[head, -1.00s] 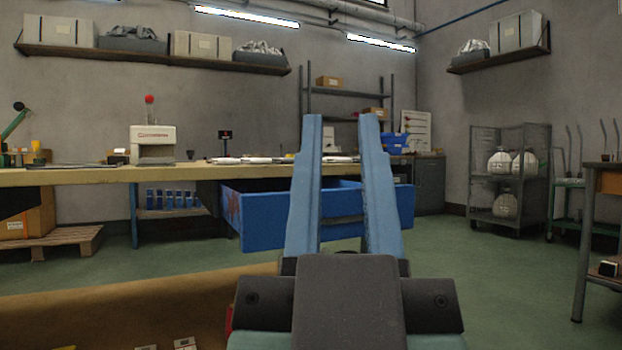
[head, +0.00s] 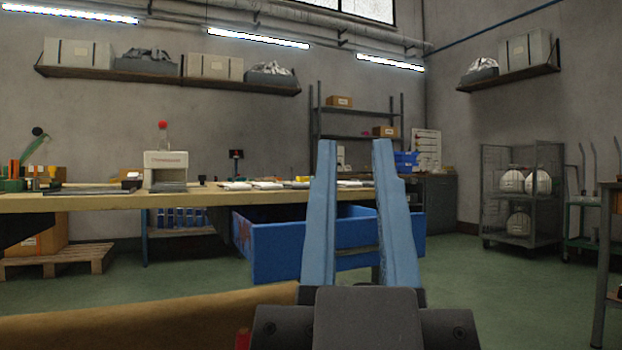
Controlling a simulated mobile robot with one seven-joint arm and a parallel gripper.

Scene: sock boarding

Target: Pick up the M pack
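My gripper (head: 354,146) points up and away in the middle of the head view. Its two blue fingers stand apart with a clear gap, and nothing is held between them. I cannot make out an M pack in this view. White flat items (head: 252,185) lie on the long workbench (head: 90,202) well beyond my gripper, too small to read.
A blue open drawer or bin (head: 280,250) sticks out below the workbench, partly behind my fingers. A brown surface (head: 130,322) fills the lower left. A white machine (head: 166,166) stands on the bench. A wire cage cart (head: 522,200) is at right. Green floor lies clear between.

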